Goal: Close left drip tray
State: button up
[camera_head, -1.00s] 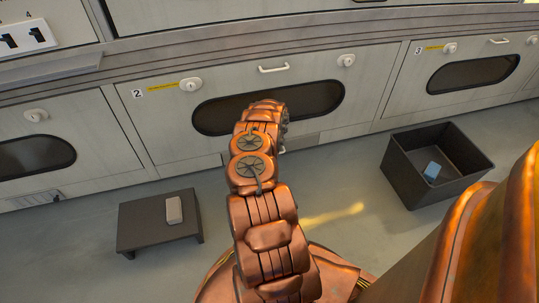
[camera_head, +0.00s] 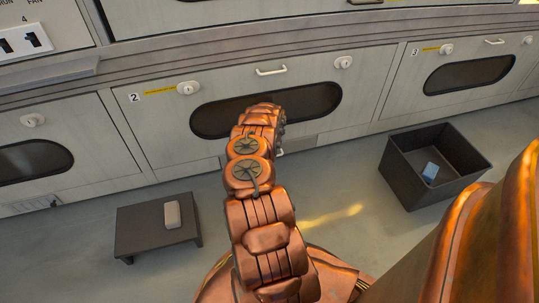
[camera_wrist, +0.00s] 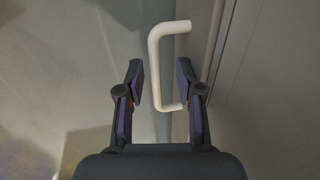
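In the head view, a low grey panel (camera_head: 302,143) lies under door 2, partly hidden by my arm. A small white handle (camera_head: 281,152) shows beside my arm there. I cannot tell for sure that this panel is the left drip tray, or how far out it is. In the wrist view, a white bar handle (camera_wrist: 154,70) on a pale grey front stands between the fingers of my gripper (camera_wrist: 159,78). The fingers are spread to either side of it, with a visible gap at the left finger. My gripper is hidden behind my arm in the head view.
Door 2 (camera_head: 160,125) has a dark window and is shut. Door 3 (camera_head: 405,85) is to its right. A low dark table (camera_head: 140,230) with a pale block (camera_head: 172,215) stands at left. An open dark bin (camera_head: 405,180) holding a blue item (camera_head: 430,172) stands at right.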

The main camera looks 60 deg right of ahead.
jog(key=shift+r, duration=0.1)
notch_tip(320, 180, up, 12)
jog(key=s+a, duration=0.1)
jog(key=shift+s+a+f, duration=0.25)
jog(key=shift+s+a, duration=0.05)
jog(key=shift+s, duration=0.1)
dwell(0.5)
dwell(0.6)
